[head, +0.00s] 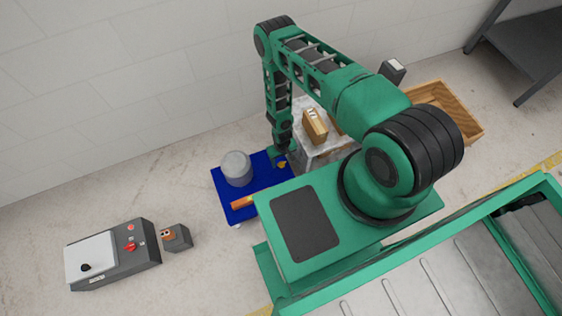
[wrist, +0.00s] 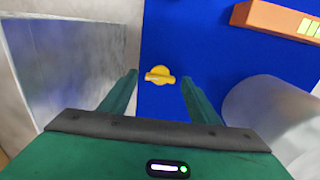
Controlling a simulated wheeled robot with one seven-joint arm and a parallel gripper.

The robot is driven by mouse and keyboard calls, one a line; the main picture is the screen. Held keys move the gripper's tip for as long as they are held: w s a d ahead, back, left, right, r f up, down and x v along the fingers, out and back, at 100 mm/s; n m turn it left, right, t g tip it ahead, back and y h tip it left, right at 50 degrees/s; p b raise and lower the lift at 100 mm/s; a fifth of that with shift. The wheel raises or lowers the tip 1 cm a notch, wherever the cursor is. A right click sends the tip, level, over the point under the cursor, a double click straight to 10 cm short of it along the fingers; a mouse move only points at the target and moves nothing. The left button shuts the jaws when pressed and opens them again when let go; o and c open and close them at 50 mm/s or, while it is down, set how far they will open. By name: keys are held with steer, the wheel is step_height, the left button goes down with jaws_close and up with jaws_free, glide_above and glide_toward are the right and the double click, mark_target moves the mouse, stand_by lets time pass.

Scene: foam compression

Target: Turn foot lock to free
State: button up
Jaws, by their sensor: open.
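The foot lock appears to be the small yellow knob (wrist: 159,75) with a raised bar across it, on the blue platform (wrist: 215,65). In the wrist view the bar lies nearly level across the picture. The knob also shows in the head view (head: 281,164) at the platform's back right edge, close to my gripper. My gripper (wrist: 159,78) is open and points down at the platform. The knob appears between the two green fingertips, with space on both sides. I cannot tell how far above it the fingertips are. In the head view my fingers are small and unclear.
A grey cylinder (head: 236,168) and an orange bar (head: 243,202) are on the platform (head: 222,185). A pale stand (head: 326,150) bearing a tan box (head: 314,125) is close on the right. A control box (head: 113,255) and a wooden crate (head: 462,122) are farther off.

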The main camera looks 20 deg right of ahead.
steer(key=shift+f, duration=0.25)
steer(key=c, duration=1.1)
steer(key=shift+o, duration=0.2)
